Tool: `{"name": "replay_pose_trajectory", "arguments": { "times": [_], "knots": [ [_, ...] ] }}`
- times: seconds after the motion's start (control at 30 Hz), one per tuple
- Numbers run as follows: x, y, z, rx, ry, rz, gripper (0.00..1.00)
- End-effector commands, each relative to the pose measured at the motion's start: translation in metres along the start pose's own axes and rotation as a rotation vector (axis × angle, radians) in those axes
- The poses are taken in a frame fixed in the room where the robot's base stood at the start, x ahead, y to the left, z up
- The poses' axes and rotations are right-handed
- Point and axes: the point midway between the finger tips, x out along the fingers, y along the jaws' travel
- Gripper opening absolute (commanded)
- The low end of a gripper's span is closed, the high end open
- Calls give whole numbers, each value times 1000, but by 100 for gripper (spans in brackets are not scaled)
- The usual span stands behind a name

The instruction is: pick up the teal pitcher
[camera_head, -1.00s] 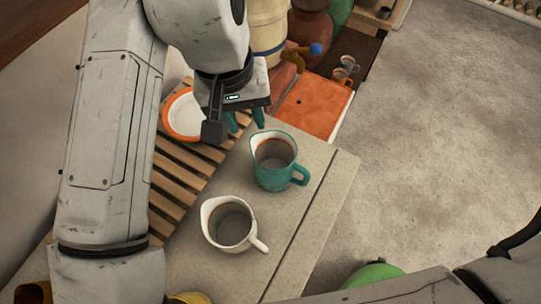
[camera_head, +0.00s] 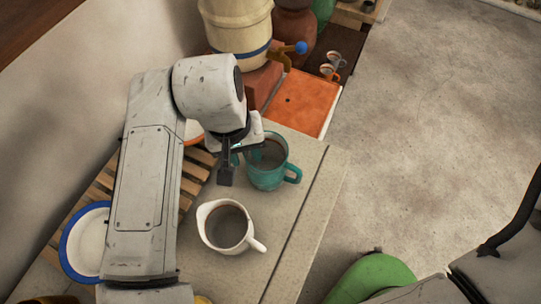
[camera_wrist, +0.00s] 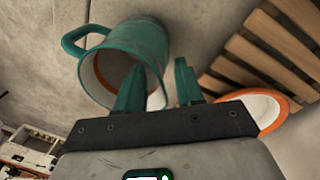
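The teal pitcher (camera_head: 268,174) stands upright on the grey counter, its handle toward the right in the head view. In the wrist view the pitcher (camera_wrist: 152,38) shows its open mouth and pale inside. My gripper (camera_wrist: 160,66) is open, with teal fingers apart. One finger overlaps the mouth and the other is outside the wall, so the rim and wall lie between them. I cannot tell whether either finger touches. In the head view my gripper (camera_head: 237,158) is at the pitcher's left side, partly hidden by my wrist.
A white pitcher (camera_head: 217,241) stands close in front. A slatted wooden rack (camera_head: 190,186) lies left, with an orange-rimmed plate (camera_wrist: 282,102) near it. A blue-rimmed plate (camera_head: 68,262) is beside my arm. An orange board (camera_head: 303,101) and a cream dispenser (camera_head: 238,24) are behind.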

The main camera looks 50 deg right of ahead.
Motion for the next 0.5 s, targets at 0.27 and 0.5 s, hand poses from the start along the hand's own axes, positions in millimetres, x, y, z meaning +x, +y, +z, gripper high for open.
{"name": "replay_pose_trajectory", "arguments": {
  "times": [0.27, 0.5],
  "knots": [
    [4, 0, 0, 0, 1, -1, 37],
    [4, 0, 0, 0, 1, -1, 15]
  ]
}}
